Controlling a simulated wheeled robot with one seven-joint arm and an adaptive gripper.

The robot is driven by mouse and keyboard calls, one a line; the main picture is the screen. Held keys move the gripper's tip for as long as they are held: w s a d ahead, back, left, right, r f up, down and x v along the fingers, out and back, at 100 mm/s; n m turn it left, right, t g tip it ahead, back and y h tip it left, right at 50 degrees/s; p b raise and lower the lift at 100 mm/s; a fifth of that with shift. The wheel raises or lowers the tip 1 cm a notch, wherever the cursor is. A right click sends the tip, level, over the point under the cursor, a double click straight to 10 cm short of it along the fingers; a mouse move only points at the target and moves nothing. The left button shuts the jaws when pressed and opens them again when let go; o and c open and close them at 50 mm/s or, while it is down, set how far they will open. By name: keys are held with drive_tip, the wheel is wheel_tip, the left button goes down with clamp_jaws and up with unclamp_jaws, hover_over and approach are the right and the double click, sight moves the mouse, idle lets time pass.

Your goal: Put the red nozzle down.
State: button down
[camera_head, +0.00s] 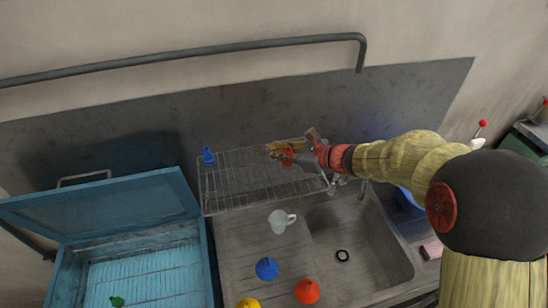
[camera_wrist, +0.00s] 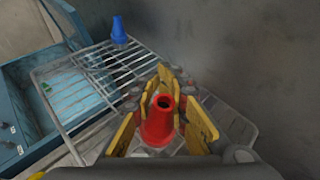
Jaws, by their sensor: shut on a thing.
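The red nozzle (camera_wrist: 158,125) is a small cone with a wide base and an open tip. It sits between the yellow pads of my gripper (camera_wrist: 160,112), which is shut on it. In the head view my gripper (camera_head: 285,155) holds the red nozzle (camera_head: 288,157) over the right part of the wire rack (camera_head: 238,183). I cannot tell whether the nozzle touches the rack. A blue nozzle (camera_head: 208,156) stands upright at the rack's left end; it also shows in the wrist view (camera_wrist: 118,32).
Below the rack are a white mug (camera_head: 280,221), a blue piece (camera_head: 266,268), a red-orange piece (camera_head: 307,291) and a yellow piece (camera_head: 248,303) beside the sink basin (camera_head: 375,255). An open blue box (camera_head: 140,275) stands left. The rack's middle is clear. A wall rises behind.

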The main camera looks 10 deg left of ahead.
drive_tip(key=shift+w+a+f, duration=0.15)
drive_tip(key=shift+a+f, duration=0.05)
drive_tip(key=shift+f, duration=0.15)
drive_tip(key=f, duration=0.3)
drive_tip(key=shift+w+a+f+p, duration=0.1)
drive_tip(key=shift+w+f+p, duration=0.1)
drive_tip(key=shift+p, duration=0.2)
drive_tip(key=shift+s, duration=0.1)
drive_tip(key=shift+f, duration=0.2)
drive_tip(key=c, duration=1.8)
unclamp_jaws()
drive_tip(key=shift+o, duration=0.3)
drive_tip(key=shift+r, duration=0.1)
